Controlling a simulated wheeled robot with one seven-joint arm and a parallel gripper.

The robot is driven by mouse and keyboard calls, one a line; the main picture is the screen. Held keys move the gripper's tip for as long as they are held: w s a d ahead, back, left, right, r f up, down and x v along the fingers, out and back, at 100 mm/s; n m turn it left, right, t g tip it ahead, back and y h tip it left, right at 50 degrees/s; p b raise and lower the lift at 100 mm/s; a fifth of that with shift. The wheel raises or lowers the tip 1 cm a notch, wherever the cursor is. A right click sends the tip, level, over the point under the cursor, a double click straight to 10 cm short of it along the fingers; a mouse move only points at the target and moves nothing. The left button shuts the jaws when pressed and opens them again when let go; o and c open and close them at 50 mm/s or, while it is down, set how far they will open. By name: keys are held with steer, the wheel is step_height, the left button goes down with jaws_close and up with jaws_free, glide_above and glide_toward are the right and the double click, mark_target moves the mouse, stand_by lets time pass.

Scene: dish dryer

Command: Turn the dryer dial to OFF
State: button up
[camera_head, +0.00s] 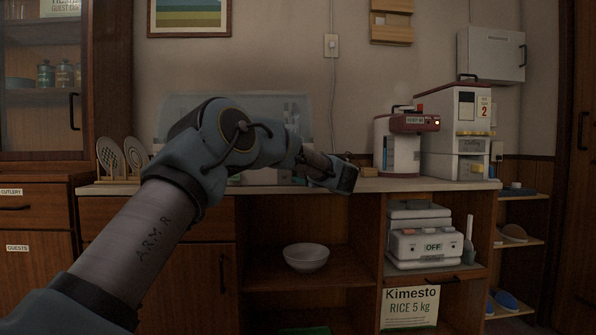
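A wide appliance with a pale, see-through cover (296,105), apparently the dish dryer, stands on the counter against the wall. My arm crosses in front of it and hides most of its front. I cannot make out its dial or the dial's setting. My gripper (347,178) is at the counter's front edge, right of the dryer's lower front. Its fingers are dark and small here, and I cannot tell whether they are open or shut. I see nothing clearly held in it.
White and red appliances (469,120) stand on the counter at right. A white device with an OFF label (433,246) sits on the shelf below. A white bowl (306,257) is in the open middle shelf. Round patterned plates (111,157) stand at the counter's left end.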

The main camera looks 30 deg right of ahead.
stand_by(0.4)
steer(key=o, duration=1.4)
steer(key=shift+c, duration=0.2)
steer(key=s+p, duration=0.1)
steer(key=s, duration=0.9)
steer(key=shift+s+a, duration=0.3)
steer(key=shift+s, duration=0.05)
